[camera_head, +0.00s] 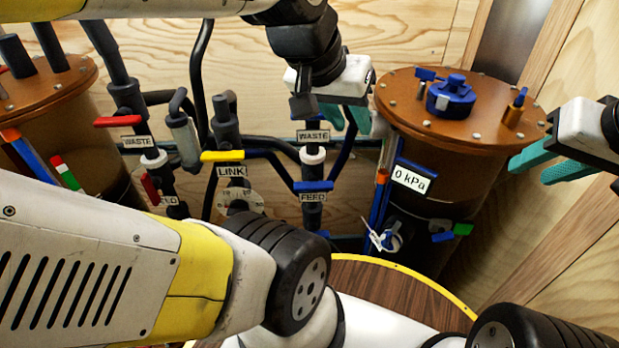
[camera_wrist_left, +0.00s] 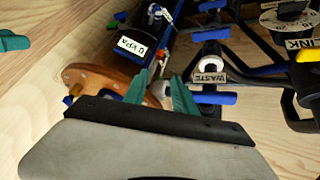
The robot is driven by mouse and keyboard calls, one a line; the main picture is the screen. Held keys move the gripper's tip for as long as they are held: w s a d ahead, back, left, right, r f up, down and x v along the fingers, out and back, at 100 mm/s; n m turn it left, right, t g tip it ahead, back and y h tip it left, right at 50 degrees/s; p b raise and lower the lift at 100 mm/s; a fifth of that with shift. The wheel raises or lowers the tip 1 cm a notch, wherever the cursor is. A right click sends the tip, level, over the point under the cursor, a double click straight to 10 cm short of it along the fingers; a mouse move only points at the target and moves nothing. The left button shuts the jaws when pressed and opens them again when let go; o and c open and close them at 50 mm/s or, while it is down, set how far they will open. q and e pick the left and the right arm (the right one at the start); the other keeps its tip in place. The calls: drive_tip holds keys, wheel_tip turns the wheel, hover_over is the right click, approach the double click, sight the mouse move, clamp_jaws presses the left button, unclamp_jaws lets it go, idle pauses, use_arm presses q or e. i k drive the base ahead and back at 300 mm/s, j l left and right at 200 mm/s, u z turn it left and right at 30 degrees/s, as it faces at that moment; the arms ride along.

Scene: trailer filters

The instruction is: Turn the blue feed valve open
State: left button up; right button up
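The blue feed valve handle (camera_head: 313,186) lies crosswise on a vertical dark pipe in the head view, just above its FEED label (camera_head: 312,198). In the left wrist view, which is upside down, the blue feed handle (camera_wrist_left: 211,34) is beyond the WASTE label. My left gripper (camera_head: 347,118) is above and slightly right of the feed handle in the head view, apart from it. Its teal fingers (camera_wrist_left: 159,80) are spread and empty in the wrist view. My right gripper (camera_head: 548,163) is at the right, its fingers apart and empty.
A blue waste handle (camera_wrist_left: 213,97) is close to my left fingers, by the WASTE label (camera_head: 313,135). A yellow link handle (camera_head: 222,156) and a red waste handle (camera_head: 118,122) stand left. A brown filter tank (camera_head: 440,155) with a 0 kPa display (camera_head: 411,180) stands right.

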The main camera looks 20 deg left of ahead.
sight(312, 184)
drive_tip(key=i+j+u, duration=0.1)
drive_tip(key=u, duration=0.85)
drive_tip(key=k+j, duration=0.55)
drive_tip(key=k+j+z, duration=0.1)
drive_tip(key=k+j, duration=0.4)
drive_tip(key=k, duration=0.2)
